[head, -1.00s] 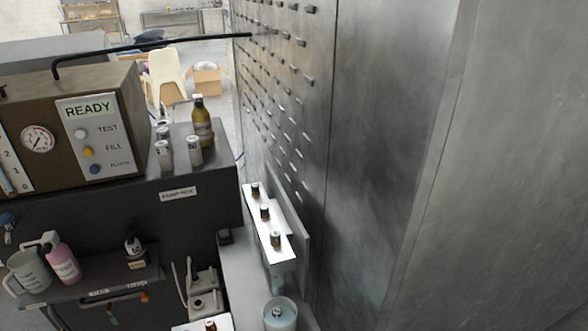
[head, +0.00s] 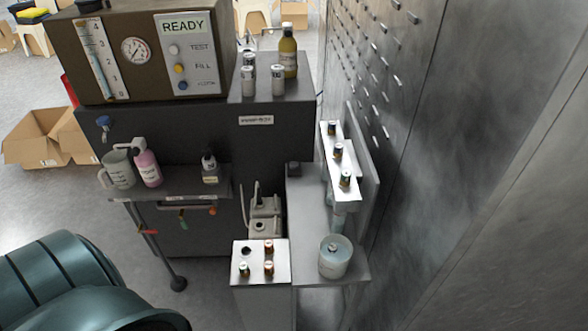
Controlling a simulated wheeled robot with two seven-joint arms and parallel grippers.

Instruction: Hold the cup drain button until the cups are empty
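The brown machine (head: 140,85) stands at the upper left with a READY display (head: 184,26). Below the display are a grey button (head: 174,49), a yellow button (head: 179,69) marked FILL and a blue button (head: 183,85). I cannot tell which is the cup drain button; the lowest label is too small to read. Several small pale canisters, including one in front (head: 278,80), stand on the dark bench; I cannot tell whether these are the cups or what they hold. Neither gripper is in view.
An amber bottle (head: 288,55) stands behind the canisters. A pink bottle (head: 147,164) and a jug (head: 118,172) stand on the lower shelf. A round tub (head: 335,257) sits lower right. A tall metal wall (head: 480,130) closes the right side. Open floor lies at left.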

